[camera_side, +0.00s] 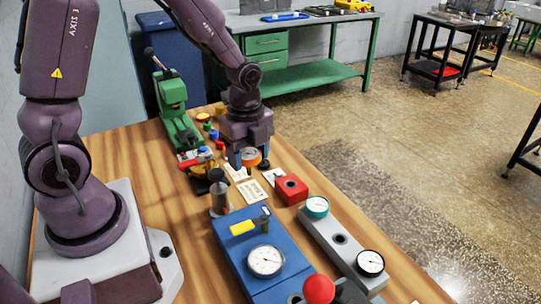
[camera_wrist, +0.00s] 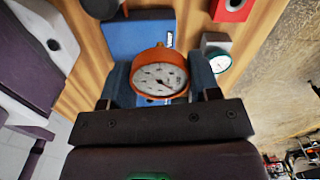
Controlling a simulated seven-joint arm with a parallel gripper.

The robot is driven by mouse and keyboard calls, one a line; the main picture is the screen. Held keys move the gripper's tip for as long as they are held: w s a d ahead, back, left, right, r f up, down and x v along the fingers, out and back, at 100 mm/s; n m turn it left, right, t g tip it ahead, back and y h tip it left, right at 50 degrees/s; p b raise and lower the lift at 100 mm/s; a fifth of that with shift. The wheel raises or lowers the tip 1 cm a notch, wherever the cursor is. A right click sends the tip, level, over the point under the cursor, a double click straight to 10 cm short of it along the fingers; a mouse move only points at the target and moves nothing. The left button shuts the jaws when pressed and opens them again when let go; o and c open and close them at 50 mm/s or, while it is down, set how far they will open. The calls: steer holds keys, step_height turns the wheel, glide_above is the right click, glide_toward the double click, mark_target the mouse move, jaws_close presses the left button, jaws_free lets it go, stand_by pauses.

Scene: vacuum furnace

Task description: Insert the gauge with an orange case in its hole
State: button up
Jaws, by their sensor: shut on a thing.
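My gripper (camera_side: 246,160) is shut on the orange-cased gauge (camera_side: 251,156), above the wooden table. In the wrist view the gauge (camera_wrist: 160,76) sits between the two fingers, its white dial facing the camera; its lower end is hidden. A grey block (camera_side: 322,230) at the table's right edge has an empty dark hole (camera_side: 340,239) in its middle. A teal gauge (camera_side: 317,206) stands at its far end and a black gauge (camera_side: 370,262) at its near end. My gripper is beyond this block, up and left of it in the side view.
A red block (camera_side: 291,189) with a hole stands between my gripper and the grey block. A green machine (camera_side: 175,107) and small coloured parts are at the back left.

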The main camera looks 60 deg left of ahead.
steer(key=shift+s+d+r, duration=0.25)
steer(key=shift+s+r, duration=0.2)
steer(key=shift+s, duration=0.35)
steer(key=d+f+m, duration=0.3)
steer(key=d+m, duration=0.2)
steer(key=d, duration=0.7)
steer(key=m, duration=0.4)
glide_above(298, 294)
steer(key=s+d, duration=0.1)
step_height(298, 294, down, 3)
steer(key=shift+f, duration=0.95)
steer(key=shift+f, duration=0.4)
steer(key=shift+f, duration=0.7)
steer(key=shift+f, duration=0.15)
steer(key=shift+f, duration=0.4)
steer(key=shift+f, duration=0.3)
